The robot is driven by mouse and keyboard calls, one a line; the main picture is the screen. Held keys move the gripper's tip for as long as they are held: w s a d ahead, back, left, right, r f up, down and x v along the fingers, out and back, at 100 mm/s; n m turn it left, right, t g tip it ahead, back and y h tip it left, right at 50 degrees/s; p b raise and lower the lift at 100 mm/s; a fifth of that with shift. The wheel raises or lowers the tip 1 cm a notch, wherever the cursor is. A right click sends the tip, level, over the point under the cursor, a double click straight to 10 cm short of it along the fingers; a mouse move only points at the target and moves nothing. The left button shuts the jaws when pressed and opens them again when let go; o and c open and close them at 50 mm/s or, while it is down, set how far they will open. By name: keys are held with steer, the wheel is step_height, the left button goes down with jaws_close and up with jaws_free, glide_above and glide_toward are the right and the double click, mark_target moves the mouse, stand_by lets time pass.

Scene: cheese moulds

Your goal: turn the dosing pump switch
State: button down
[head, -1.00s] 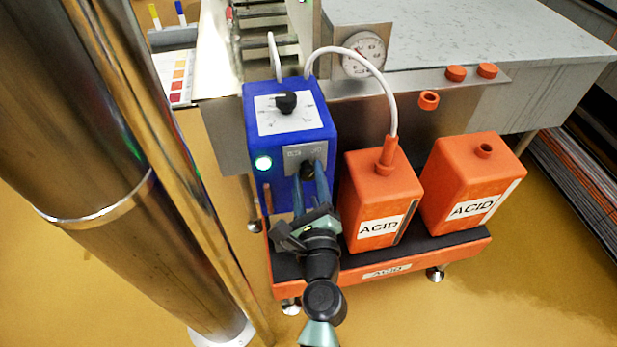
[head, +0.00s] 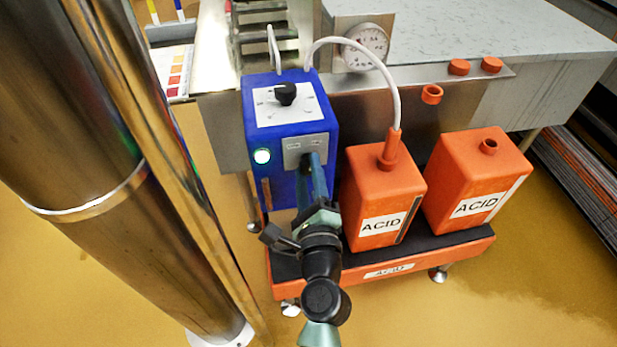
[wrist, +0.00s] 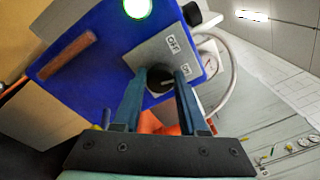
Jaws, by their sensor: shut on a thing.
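The dosing pump is a blue box (head: 291,145) with a lit green-white lamp (head: 262,156) on its front. The lamp also shows in the wrist view (wrist: 137,7). A grey switch plate (head: 293,152) with two small labels sits beside the lamp; in the wrist view (wrist: 146,52) one label reads OFF. The black switch knob (wrist: 160,79) lies between my gripper's blue fingers in the wrist view (wrist: 166,73). My gripper (head: 316,162) is shut on the knob, with its fingers nearly in line in the head view. They hide most of the knob there.
A black dial (head: 285,93) is on the pump's top. Two orange ACID canisters (head: 372,182) (head: 464,170) stand to the right on an orange cart (head: 345,274). A white hose (head: 385,80) arches into the nearer one. A pressure gauge (head: 364,47) stands behind.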

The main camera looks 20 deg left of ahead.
steer(key=n+b, duration=0.3)
steer(key=n, duration=0.1)
steer(key=n+b, duration=0.2)
steer(key=shift+f+n+y+b, duration=0.3)
steer(key=shift+b, duration=0.05)
steer(key=shift+r+n+b, duration=0.1)
steer(key=shift+n+b, duration=0.95)
steer(key=shift+n, duration=0.25)
steer(key=shift+c, duration=2.3)
jaws_free()
steer(key=b+v, duration=0.1)
steer(key=v, duration=1.2)
steer(key=shift+w+d, duration=0.1)
stand_by(1.7)
